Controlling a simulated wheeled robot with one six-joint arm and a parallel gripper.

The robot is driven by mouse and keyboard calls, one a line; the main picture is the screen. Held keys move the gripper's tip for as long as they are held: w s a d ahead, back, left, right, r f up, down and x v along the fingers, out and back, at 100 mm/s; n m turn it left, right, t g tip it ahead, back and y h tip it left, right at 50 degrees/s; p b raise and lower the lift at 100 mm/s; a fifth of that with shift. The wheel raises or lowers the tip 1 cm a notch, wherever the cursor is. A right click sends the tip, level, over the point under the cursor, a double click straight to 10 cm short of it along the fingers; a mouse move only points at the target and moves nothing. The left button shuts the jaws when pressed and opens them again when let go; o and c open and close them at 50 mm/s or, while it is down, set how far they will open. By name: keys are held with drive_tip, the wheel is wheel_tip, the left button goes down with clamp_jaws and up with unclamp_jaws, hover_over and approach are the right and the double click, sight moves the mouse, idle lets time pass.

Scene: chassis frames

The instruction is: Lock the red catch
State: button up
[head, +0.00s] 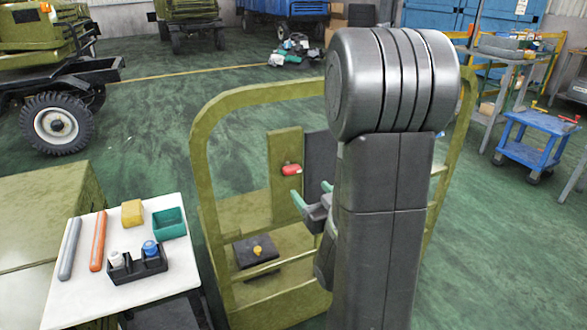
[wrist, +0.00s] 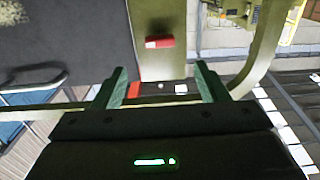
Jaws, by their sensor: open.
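The red catch (head: 291,170) sits on an upright olive panel (head: 284,190) inside the olive tube frame (head: 200,165). In the wrist view the red catch (wrist: 160,42) shows a pale patch at its left end and lies beyond my fingertips, on the olive panel. My gripper (head: 312,194) has green-tipped fingers. In the wrist view my gripper (wrist: 163,84) is open with nothing between its fingers. In the head view it stands just below and right of the catch, apart from it. My arm hides part of the frame's right side.
A white table (head: 95,300) at the left holds an orange cylinder (head: 98,241), a grey cylinder (head: 70,249), a yellow block (head: 132,213), a teal bin (head: 169,223) and a black caddy (head: 138,266).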

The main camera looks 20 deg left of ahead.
sight(294, 172)
drive_tip(key=p+x, duration=0.1)
drive_tip(key=x, duration=1.1)
drive_tip(key=shift+w, duration=0.1)
drive_tip(key=c, duration=1)
